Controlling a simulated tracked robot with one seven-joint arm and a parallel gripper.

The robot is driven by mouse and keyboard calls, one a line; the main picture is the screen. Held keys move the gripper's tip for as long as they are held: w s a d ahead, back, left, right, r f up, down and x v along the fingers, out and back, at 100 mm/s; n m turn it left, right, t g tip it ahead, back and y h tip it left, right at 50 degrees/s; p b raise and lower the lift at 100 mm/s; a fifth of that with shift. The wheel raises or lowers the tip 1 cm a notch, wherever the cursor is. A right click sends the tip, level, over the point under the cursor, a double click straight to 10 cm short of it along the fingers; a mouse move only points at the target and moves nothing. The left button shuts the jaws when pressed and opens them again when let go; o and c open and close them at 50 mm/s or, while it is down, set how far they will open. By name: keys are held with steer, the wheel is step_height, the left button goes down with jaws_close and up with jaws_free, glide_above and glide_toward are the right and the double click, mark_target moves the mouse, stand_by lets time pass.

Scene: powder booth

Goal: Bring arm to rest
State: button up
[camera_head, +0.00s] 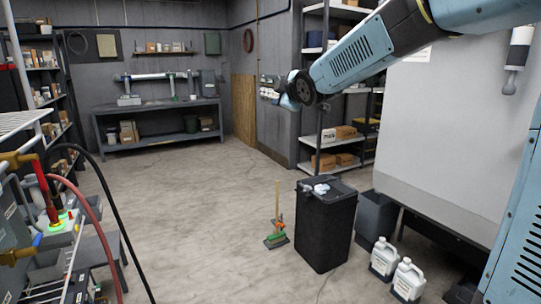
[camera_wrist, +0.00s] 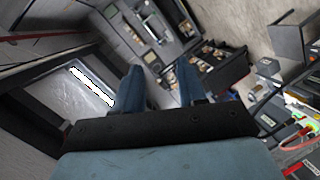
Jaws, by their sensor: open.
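My arm (camera_head: 358,55) reaches in from the upper right of the head view. It is raised, and its blue forearm slopes down to the left to a dark round joint. Only a small blue part shows past that joint, so my gripper is mostly hidden there. In the wrist view my gripper (camera_wrist: 160,78) shows two blue fingers standing apart, with nothing held between them. The fingers are in the air and touch nothing that I can see.
A black bin (camera_head: 326,228) stands on the floor below the arm, with a broom (camera_head: 277,215) beside it. White jugs (camera_head: 383,258) stand at the right. A large pale panel (camera_head: 455,135) is close to the arm. A workbench (camera_head: 157,105) is at the back; the middle floor is clear.

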steer(key=s+d+f+m+g+h, duration=0.4)
steer(key=s+d+m, duration=0.4)
steer(key=s+d, duration=0.65)
steer(key=s+d+f+m+g, duration=0.1)
steer(key=s+d+f+m, duration=0.1)
steer(key=s, duration=0.5)
steer(key=s+d+f+m+g+h, duration=0.1)
steer(key=s+f+m, duration=0.3)
steer(key=s, duration=0.4)
steer(key=s+d+f+m+g, duration=0.2)
steer(key=s+f+m, duration=0.1)
steer(key=s, duration=0.4)
steer(key=shift+s+d+f+g+h, duration=0.15)
steer(key=shift+d+f+g+h, duration=0.2)
steer(key=shift+f, duration=0.4)
